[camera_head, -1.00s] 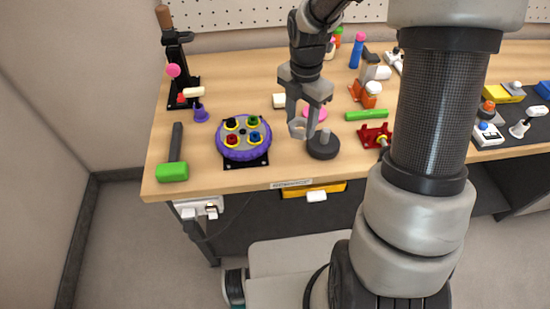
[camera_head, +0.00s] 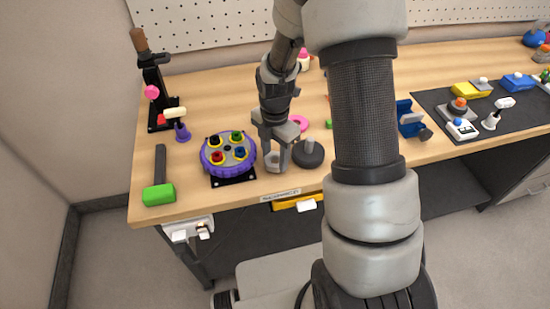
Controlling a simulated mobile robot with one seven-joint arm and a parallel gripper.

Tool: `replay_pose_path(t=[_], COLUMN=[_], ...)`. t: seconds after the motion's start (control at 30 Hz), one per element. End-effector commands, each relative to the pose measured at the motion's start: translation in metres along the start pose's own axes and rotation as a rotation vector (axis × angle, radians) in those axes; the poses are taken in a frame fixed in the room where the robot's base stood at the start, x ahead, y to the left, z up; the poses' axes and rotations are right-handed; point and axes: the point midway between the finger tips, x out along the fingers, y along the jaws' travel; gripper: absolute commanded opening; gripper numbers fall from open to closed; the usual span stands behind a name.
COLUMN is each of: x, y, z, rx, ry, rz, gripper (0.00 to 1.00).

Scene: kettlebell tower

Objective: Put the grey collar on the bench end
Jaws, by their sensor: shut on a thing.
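My gripper (camera_head: 276,154) points down over the wooden bench (camera_head: 230,194) and is shut on the grey collar (camera_head: 276,166). The collar is a pale grey ring, partly hidden by the fingers. It is low, close to the bench's front edge, between the purple-rimmed wheel and the dark weight. I cannot tell whether it touches the bench top. The dark round weight (camera_head: 308,156) with a short grey peg stands just right of it, and the peg carries no collar.
The purple-rimmed wheel (camera_head: 227,170) with coloured rings is close on the left. A green-headed mallet (camera_head: 158,194) lies near the bench's left end. A pink ring (camera_head: 298,122) lies behind. A blue vise (camera_head: 410,121) is right of my arm, which hides part of the bench.

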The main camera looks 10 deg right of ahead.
Motion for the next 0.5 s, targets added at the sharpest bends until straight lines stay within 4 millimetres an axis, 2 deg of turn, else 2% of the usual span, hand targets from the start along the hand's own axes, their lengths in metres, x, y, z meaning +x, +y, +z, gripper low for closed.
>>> replay_pose_path(t=[0.1,0.43,0.47,0.5], x=[0.0126,0.0167,0.0165,0.0154], y=[-0.0006,-0.0002,-0.0002,-0.0001], z=[0.0002,0.0005,0.0003,0.0003], rx=[0.002,0.001,0.0,0.0], ry=[0.0,-0.001,-0.001,-0.001], rz=[-0.002,0.0,0.0,0.0], gripper=[0.12,0.12,0.46,0.53])
